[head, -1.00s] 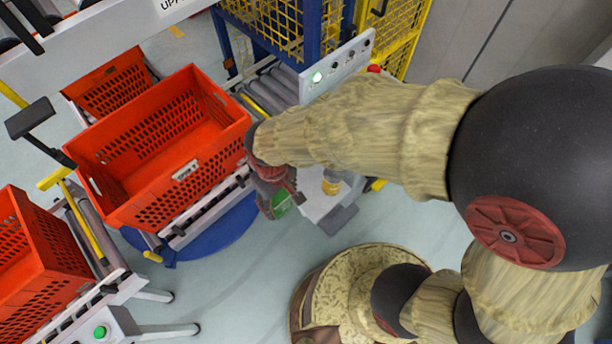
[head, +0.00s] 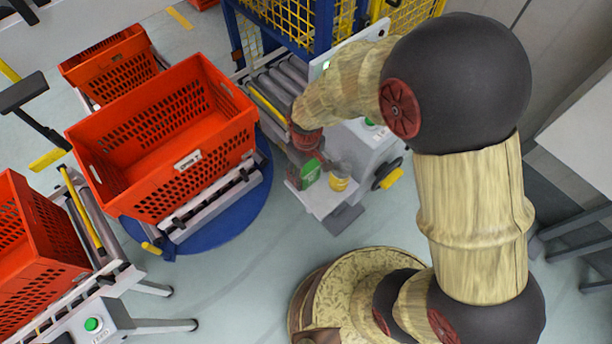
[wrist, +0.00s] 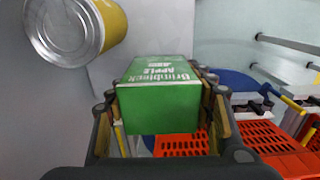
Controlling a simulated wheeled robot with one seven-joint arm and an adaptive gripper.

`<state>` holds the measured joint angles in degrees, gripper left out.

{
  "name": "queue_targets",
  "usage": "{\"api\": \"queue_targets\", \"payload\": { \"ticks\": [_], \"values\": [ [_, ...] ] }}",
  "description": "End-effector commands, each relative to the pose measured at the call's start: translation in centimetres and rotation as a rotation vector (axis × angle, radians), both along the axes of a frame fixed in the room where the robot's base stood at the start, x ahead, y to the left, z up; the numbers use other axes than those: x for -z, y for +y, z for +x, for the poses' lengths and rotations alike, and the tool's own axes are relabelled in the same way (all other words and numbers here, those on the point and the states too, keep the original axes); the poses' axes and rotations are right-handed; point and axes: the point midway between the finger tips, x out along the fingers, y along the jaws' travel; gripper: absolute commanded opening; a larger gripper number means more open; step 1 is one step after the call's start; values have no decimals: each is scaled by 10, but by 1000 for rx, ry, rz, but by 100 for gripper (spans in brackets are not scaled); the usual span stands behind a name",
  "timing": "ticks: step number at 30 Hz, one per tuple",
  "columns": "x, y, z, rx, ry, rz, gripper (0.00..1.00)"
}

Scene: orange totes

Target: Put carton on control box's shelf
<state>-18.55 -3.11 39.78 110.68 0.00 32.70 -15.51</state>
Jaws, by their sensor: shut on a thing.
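The green carton (head: 309,173) is in my gripper (head: 306,160), which is shut on it. My arm hides part of the control box.
A yellow can (head: 339,179) stands on the shelf, right of the carton; it also shows in the wrist view (wrist: 74,27). A large orange tote (head: 165,140) stands to the left on rollers. More orange totes (head: 38,245) are further left. Open floor lies in front of the shelf.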

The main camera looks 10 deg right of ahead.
Motion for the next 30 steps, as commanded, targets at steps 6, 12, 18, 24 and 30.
{"api": "queue_targets", "payload": {
  "ticks": [6,12,18,24,30],
  "values": [
    [16,1,1,0,-2,0,18],
    [17,0,0,0,-2,1,18],
    [19,0,0,0,-1,1,58],
    [19,0,0,0,-1,1,70],
    [19,0,0,0,-1,1,71]
  ]
}}
